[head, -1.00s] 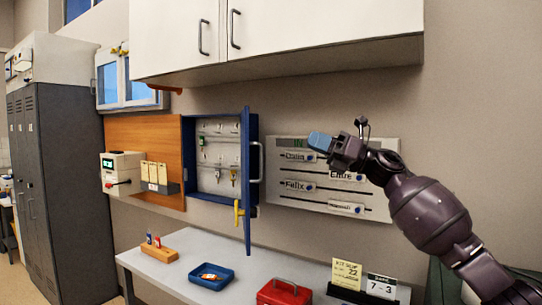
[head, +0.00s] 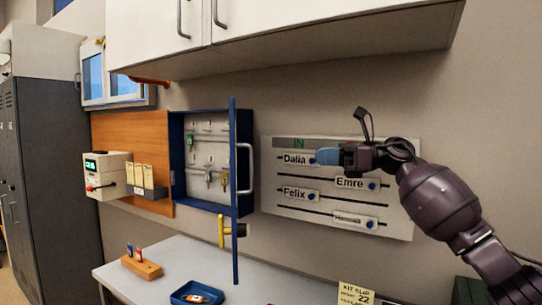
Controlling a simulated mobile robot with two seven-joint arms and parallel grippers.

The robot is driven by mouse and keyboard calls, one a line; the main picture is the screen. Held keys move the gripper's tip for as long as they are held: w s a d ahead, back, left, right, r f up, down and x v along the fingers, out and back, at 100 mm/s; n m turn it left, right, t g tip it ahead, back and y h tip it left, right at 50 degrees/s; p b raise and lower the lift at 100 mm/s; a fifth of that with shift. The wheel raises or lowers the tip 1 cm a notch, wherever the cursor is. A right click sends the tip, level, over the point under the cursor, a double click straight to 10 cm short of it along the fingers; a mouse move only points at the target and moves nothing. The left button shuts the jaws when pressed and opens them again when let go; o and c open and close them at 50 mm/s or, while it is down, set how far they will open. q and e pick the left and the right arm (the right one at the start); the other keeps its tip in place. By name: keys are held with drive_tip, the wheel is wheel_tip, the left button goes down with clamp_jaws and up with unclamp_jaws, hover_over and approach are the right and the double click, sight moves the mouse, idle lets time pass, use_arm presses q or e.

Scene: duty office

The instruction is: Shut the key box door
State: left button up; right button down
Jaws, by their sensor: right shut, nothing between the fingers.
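The blue key box (head: 178,160) is on the wall, with keys hanging on the pale panel inside. Its blue door (head: 234,268) stands open, swung out from the box's right side and seen nearly edge-on. A pale handle (head: 251,170) shows on the right of the door, and a yellow lever or key (head: 222,230) shows low at the door. My right gripper (head: 322,156) is shut and empty, with blue fingertips pointing left. It is in front of the name board, to the right of the door and apart from it. My left gripper is not in view.
The IN name board (head: 275,215) is on the wall behind my right gripper. White cupboards (head: 290,30) hang above. The table (head: 130,280) below bears a wooden holder (head: 148,268) and a blue tray (head: 185,291). A grey locker (head: 55,180) stands at left.

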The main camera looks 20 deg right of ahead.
use_arm(q)
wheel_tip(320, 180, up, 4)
drive_tip(key=p, duration=0.3)
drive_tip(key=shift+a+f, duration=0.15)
use_arm(e)
drive_tip(key=x, duration=1.4)
drive_tip(key=shift+r, duration=0.15)
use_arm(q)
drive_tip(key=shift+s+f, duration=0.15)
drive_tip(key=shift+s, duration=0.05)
use_arm(e)
drive_tip(key=shift+s+a, duration=0.1)
drive_tip(key=shift+a, duration=0.05)
